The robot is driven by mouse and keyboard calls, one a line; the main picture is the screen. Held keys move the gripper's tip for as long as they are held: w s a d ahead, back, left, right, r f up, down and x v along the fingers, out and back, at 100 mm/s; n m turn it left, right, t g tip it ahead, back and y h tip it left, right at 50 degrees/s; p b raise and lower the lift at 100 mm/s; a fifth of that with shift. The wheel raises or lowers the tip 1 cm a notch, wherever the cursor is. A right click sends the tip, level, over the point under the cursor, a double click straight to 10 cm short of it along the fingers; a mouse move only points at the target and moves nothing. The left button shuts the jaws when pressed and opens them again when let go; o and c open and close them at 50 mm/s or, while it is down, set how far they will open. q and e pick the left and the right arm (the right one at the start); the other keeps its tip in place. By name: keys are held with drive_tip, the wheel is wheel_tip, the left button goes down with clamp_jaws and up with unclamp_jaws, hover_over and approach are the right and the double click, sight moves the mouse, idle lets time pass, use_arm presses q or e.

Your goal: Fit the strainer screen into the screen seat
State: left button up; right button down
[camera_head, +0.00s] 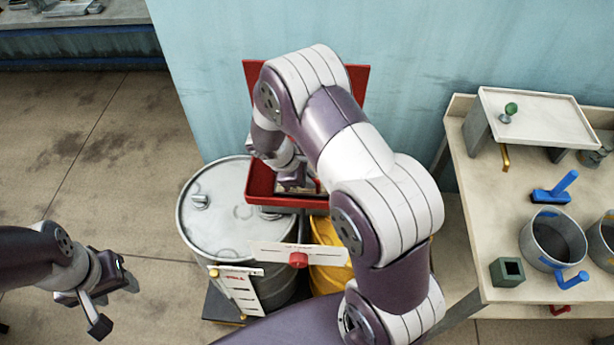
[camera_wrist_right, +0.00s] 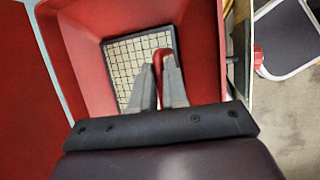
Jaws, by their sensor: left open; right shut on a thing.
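The strainer screen (camera_wrist_right: 128,62) is a pale grid in a dark square frame with a red handle (camera_wrist_right: 163,62). It lies inside the red hopper (camera_wrist_right: 198,45) in the right wrist view, near the hopper's bottom. My right gripper (camera_wrist_right: 160,72) is shut on the red handle. The seat is not seen apart from the screen, and I cannot tell whether the screen rests in it. In the head view the red hopper (camera_head: 260,183) is largely covered by my right arm. My left gripper (camera_head: 107,303) is open and empty over the floor at the lower left.
A grey drum (camera_head: 215,228) stands left of the hopper, a yellow container (camera_head: 330,272) below it. A white panel with a red knob (camera_head: 298,260) is in front. The right bench (camera_head: 480,205) holds pots, a blue-handled tool (camera_head: 553,190) and a dark green block (camera_head: 507,272). Floor at left is clear.

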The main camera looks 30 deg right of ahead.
drive_tip(key=shift+f+b, duration=0.9)
drive_tip(key=shift+f, duration=0.2)
drive_tip(key=c, duration=1.1)
unclamp_jaws()
drive_tip(key=shift+o, duration=0.2)
drive_tip(key=b+v, duration=0.1)
drive_tip(key=v, duration=1.1)
drive_tip(key=shift+a+r, duration=0.15)
drive_tip(key=shift+r, duration=0.2)
